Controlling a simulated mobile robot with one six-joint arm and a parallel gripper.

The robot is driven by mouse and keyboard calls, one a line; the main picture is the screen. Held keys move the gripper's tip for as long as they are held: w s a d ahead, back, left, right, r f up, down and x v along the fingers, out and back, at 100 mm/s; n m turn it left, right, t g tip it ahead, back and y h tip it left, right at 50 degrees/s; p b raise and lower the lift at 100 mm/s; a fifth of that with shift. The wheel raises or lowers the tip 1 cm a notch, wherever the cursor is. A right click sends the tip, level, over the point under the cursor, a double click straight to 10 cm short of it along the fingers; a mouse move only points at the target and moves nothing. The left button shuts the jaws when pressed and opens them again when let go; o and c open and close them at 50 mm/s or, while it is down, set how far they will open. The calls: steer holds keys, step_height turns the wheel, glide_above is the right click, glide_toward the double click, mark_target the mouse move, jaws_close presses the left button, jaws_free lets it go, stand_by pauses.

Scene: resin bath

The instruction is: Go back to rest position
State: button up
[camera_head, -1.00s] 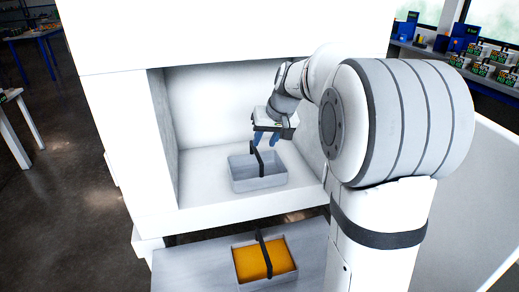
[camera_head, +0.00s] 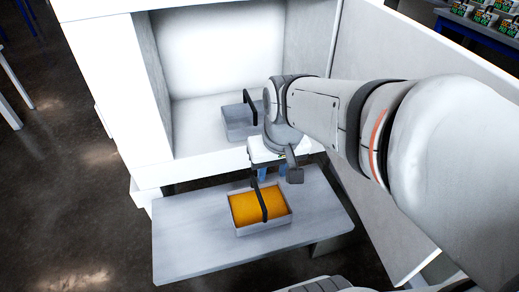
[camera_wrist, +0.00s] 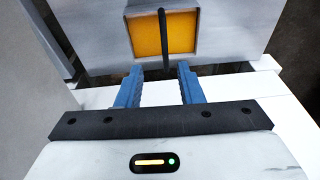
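My gripper (camera_head: 269,174) hangs in front of the white cabinet's opening, just behind the orange-filled tray in the head view. In the wrist view its two blue fingers (camera_wrist: 158,88) stand apart with nothing between them. A grey tray with orange contents and a black handle (camera_head: 239,231) stands on the grey table (camera_head: 185,247). It also shows ahead of the fingers in the wrist view (camera_wrist: 136,52). A second grey tray with a black handle (camera_head: 236,128) sits inside the cabinet, partly hidden by my arm.
The white cabinet (camera_head: 105,80) has an open bay with side walls and a ledge. A light panel (camera_head: 375,90) stands on the right. A shelf with several boxed items (camera_head: 485,30) is at the far right. Dark floor (camera_head: 60,170) is clear on the left.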

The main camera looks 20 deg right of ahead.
steer(key=s+f, duration=0.2)
steer(key=s, duration=0.2)
steer(key=w+p+v, duration=0.1)
steer(key=p+v, duration=0.7)
steer(key=shift+w+a+r, duration=0.25)
steer(key=shift+w+r, duration=0.2)
steer(key=shift+r, duration=0.05)
steer(key=shift+a, duration=0.1)
